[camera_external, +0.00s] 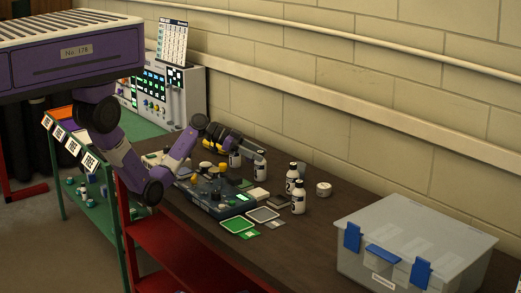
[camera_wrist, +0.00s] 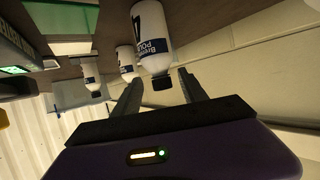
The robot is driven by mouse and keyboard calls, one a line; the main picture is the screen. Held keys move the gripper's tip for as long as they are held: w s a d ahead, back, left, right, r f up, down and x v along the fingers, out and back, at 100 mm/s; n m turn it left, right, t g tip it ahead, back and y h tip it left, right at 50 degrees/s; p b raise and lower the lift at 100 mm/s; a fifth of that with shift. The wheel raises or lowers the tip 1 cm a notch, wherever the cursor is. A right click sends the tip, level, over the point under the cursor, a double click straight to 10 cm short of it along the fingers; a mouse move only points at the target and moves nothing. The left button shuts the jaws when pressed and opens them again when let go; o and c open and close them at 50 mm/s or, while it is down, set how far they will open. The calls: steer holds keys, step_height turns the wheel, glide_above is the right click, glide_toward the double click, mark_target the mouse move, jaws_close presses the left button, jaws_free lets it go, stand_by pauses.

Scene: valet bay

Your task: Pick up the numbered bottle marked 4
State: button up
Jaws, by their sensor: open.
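Several white bottles with dark caps and dark markings stand on the dark bench. In the external view they are one bottle (camera_external: 234,160) partly behind my arm, one (camera_external: 259,165) at my gripper's tip, and two (camera_external: 291,180) (camera_external: 299,200) farther right. The numbers are too small to read there. In the wrist view, the picture is upside down. The nearest bottle (camera_wrist: 153,38) has a partly cut-off dark number I cannot read surely; two smaller bottles (camera_wrist: 125,63) (camera_wrist: 90,75) stand farther off. My gripper (camera_wrist: 160,75) is open and empty, its fingers spread toward the nearest bottle's cap.
A clear bin with blue latches (camera_external: 405,245) occupies the bench's right end. A dark blue device (camera_external: 218,205), green card (camera_external: 237,224), grey card (camera_external: 262,214) and white round item (camera_external: 323,189) lie near the bottles. The block wall (camera_external: 350,100) runs close behind.

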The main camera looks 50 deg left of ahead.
steer(key=x, duration=0.4)
steer(key=shift+w+f+p, duration=0.15)
steer(key=shift+p, duration=0.25)
jaws_close()
